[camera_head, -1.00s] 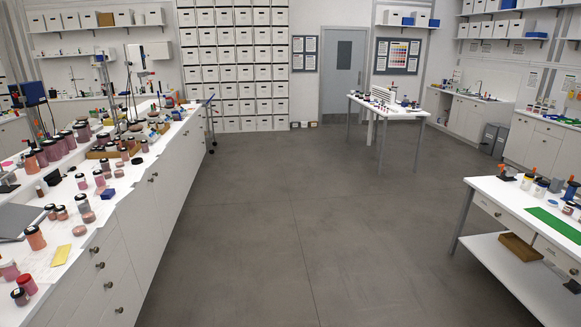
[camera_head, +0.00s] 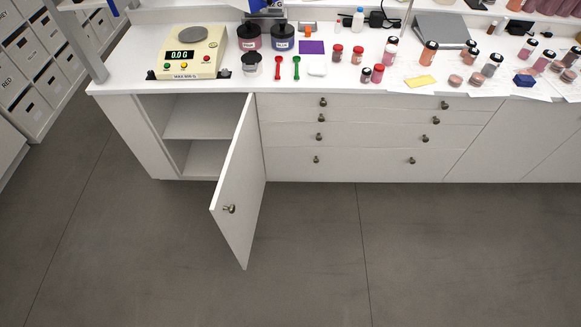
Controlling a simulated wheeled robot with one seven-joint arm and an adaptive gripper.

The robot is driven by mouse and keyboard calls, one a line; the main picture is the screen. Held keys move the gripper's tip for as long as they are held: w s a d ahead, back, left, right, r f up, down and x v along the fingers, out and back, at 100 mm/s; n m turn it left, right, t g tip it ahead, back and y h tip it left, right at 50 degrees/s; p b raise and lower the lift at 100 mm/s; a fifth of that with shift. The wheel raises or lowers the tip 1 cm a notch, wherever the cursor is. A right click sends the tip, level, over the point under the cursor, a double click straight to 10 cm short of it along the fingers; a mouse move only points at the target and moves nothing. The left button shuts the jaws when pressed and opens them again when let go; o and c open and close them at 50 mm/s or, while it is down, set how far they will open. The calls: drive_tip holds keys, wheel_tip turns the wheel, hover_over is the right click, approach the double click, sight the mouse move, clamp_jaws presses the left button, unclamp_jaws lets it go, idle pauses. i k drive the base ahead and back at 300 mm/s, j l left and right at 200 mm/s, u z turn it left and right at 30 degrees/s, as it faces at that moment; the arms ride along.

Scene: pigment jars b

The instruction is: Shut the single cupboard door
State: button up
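The single cupboard door (camera_head: 240,190) is a white panel with a round metal knob (camera_head: 229,209) near its free edge. It stands wide open, swung out into the room from its hinge side at the right of the cupboard opening. The cupboard (camera_head: 190,157) under the left end of the bench shows an inner shelf (camera_head: 205,118) and looks empty in the part that I see. My gripper is not in view.
The white bench top (camera_head: 110,87) carries a yellow balance (camera_head: 188,52), jars, a red and a green scoop and papers. Drawers with knobs (camera_head: 323,103) lie right of the door. The grey floor (camera_head: 330,260) in front is clear. Labelled boxes (camera_head: 25,60) stand at far left.

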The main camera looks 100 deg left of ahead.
sight(251, 190)
drive_tip(key=i+u, duration=0.15)
drive_tip(key=u, duration=3.6)
drive_tip(key=i+j+z, duration=0.45)
drive_tip(key=i, duration=0.2)
